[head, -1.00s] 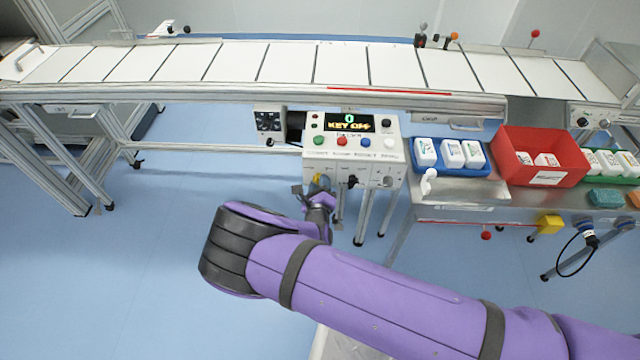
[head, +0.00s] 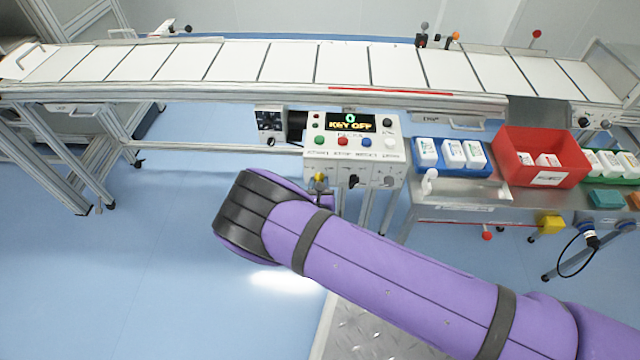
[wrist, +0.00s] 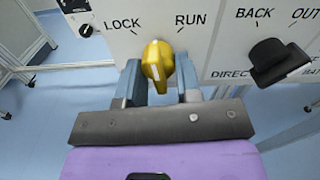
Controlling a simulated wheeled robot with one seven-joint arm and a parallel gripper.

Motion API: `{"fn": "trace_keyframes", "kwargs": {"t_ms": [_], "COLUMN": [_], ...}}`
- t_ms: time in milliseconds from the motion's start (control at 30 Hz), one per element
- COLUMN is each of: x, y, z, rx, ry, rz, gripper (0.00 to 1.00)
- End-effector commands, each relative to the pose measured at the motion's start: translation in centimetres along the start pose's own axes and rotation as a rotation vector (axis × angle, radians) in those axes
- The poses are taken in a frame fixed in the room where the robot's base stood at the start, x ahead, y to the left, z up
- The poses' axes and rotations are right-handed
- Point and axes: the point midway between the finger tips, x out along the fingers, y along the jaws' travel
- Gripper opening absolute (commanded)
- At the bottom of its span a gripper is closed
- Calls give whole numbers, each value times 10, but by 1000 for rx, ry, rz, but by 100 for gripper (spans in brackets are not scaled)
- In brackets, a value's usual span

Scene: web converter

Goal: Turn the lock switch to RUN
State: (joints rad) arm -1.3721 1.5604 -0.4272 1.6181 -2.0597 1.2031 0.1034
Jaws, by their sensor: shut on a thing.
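The yellow lock switch (wrist: 157,62) is on the front of a light panel, below the printed words LOCK and RUN. In the wrist view its top leans slightly towards LOCK. My gripper (wrist: 159,82) has a finger on each side of the switch and is shut on it. In the head view the yellow switch (head: 319,178) shows small at the left of the control box (head: 312,168). My wrist hides most of the gripper there. The box's display (head: 350,122) reads 0 and KEY OFF.
A black BACK/OUT knob (wrist: 277,62) stands to the right of the switch. Above are several coloured buttons. A conveyor (head: 290,65) runs behind. A blue tray (head: 451,172) and red bin (head: 575,181) stand on the bench at right. Floor at left is clear.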

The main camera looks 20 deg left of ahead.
Motion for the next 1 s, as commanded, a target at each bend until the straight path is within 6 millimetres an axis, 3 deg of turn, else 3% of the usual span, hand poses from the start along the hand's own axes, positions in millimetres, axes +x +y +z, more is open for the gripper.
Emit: {"fn": "trace_keyframes", "kwargs": {"t_ms": [600, 1000], "x": [0, 0], "y": [4, 6], "z": [2, 3], "rx": [580, 841], "ry": [0, 0], "rz": [-1, 0], "gripper": [8, 8]}}
